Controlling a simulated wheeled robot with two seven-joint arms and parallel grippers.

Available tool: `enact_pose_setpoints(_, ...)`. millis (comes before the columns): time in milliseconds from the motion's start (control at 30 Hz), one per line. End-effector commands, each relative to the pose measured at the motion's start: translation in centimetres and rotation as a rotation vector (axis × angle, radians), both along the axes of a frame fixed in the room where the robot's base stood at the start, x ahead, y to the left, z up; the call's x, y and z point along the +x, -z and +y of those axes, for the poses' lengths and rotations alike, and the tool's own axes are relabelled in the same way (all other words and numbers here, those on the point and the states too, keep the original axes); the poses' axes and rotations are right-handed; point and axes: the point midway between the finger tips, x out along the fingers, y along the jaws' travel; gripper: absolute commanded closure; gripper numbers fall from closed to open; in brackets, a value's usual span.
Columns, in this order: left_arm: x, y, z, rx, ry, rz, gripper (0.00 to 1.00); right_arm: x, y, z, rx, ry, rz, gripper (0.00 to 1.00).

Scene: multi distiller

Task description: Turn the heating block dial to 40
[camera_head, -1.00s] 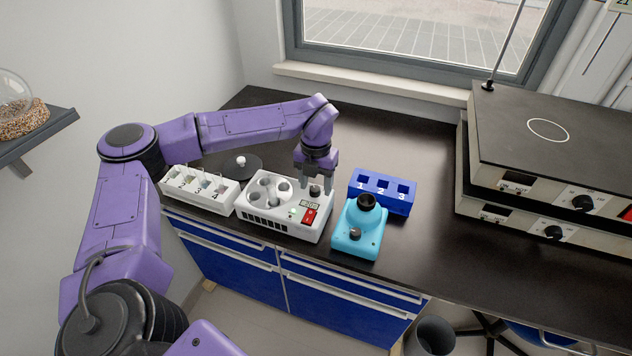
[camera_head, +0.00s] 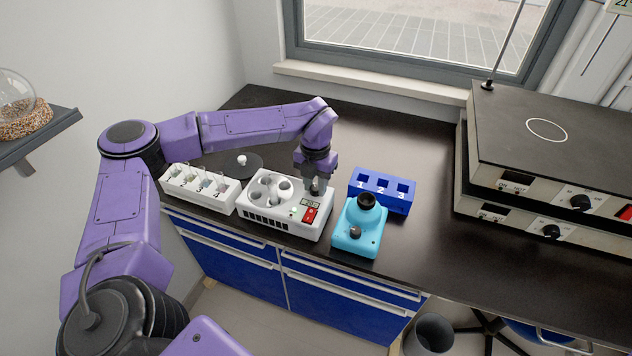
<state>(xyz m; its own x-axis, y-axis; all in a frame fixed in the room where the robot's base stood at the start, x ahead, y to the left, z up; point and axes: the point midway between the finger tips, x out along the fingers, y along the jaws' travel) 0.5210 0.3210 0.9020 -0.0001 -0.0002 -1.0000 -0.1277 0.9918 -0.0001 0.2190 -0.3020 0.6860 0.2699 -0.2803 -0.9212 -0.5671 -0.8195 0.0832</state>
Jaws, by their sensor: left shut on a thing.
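The white heating block (camera_head: 262,218) stands on the dark bench, with round wells on top, a small display (camera_head: 311,203) and a red switch (camera_head: 309,216). The display digits are too small to read surely. Its dark dial (camera_head: 316,191) is at the back right corner of its top. My left gripper (camera_head: 316,188) points down over that corner and is shut on the dial, its fingers partly hiding it. The dial's angle cannot be told. My right gripper is not in view.
A white rack of numbered slots (camera_head: 200,192) stands left of the block. A turquoise device (camera_head: 352,243) and a blue numbered rack (camera_head: 384,206) stand close on its right. Stacked hotplates (camera_head: 560,150) are at the far right, with clear bench before them.

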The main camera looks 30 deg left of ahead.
Motion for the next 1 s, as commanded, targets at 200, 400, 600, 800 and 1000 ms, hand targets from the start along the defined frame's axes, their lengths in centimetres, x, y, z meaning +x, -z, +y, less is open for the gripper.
enact_pose_setpoints(200, 0.0, -0.4, 0.0, 0.001, 0.165, 0.001, 0.99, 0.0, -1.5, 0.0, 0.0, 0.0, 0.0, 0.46)
enact_pose_setpoints(400, 0.0, -0.4, 0.0, 0.002, 0.337, 0.001, 0.99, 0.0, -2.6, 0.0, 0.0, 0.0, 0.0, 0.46)
enact_pose_setpoints(600, 0.0, -0.3, 0.0, 0.001, 0.486, 0.001, 0.99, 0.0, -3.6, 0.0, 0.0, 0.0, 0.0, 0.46)
enact_pose_setpoints(800, 0.0, -0.2, 0.0, 0.001, 0.594, 0.0, 0.99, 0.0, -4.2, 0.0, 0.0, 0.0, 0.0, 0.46)
enact_pose_setpoints(1000, 0.0, -0.1, 0.0, 0.0, 0.656, 0.0, 0.99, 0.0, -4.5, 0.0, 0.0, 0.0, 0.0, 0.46)
